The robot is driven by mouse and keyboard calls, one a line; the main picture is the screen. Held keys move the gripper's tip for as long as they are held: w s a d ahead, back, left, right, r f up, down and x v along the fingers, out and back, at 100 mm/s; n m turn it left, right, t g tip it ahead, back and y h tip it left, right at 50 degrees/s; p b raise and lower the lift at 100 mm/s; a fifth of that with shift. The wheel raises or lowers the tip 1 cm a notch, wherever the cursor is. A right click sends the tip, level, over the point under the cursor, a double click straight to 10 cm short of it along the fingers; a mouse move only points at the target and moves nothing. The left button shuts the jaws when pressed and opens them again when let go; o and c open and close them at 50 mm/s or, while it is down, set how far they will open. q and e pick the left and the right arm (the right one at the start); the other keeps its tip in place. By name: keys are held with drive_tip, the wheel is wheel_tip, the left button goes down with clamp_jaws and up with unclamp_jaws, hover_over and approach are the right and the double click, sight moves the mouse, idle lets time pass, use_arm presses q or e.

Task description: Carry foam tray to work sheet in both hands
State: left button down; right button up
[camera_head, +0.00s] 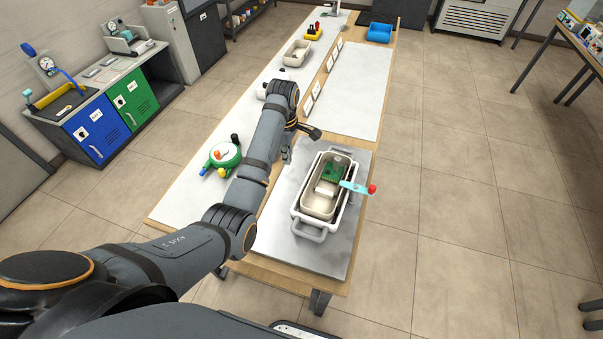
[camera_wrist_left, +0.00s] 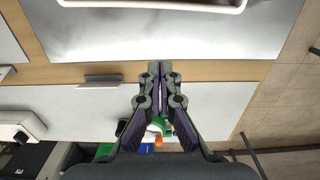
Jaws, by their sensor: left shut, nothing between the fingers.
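A white tray with handles (camera_head: 312,231) stands on a grey sheet (camera_head: 282,238) at the near end of the bench. A beige container (camera_head: 314,206) sits inside it, with a green board (camera_head: 333,171) and a light-blue tool with a red end (camera_head: 354,187). I cannot tell which part is the foam tray. A pale sheet (camera_head: 352,85) lies bare farther along the bench. My left gripper (camera_head: 287,155) is left of the tray, apart from it. In the left wrist view its fingers (camera_wrist_left: 159,66) are shut and empty, and the tray's rim (camera_wrist_left: 150,7) shows beyond them. My right gripper is out of view.
A raised strip with small white cards (camera_head: 318,89) divides the bench. A round green device (camera_head: 224,156) stands on the left side. Floor at right is clear.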

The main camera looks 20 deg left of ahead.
use_arm(q)
wheel_tip(320, 180, down, 4)
drive_tip(key=shift+s+f+p, duration=0.15)
drive_tip(key=shift+f+p, duration=0.1)
drive_tip(key=shift+p, duration=0.2)
wheel_tip(320, 180, down, 6)
drive_tip(key=shift+r, duration=0.2)
drive_tip(key=d, duration=0.1)
drive_tip(key=d+p, duration=0.1)
drive_tip(key=d, duration=0.1)
drive_tip(key=shift+d+r+p, duration=0.25)
drive_tip(key=shift+p, duration=0.15)
drive_tip(key=shift+d, duration=0.25)
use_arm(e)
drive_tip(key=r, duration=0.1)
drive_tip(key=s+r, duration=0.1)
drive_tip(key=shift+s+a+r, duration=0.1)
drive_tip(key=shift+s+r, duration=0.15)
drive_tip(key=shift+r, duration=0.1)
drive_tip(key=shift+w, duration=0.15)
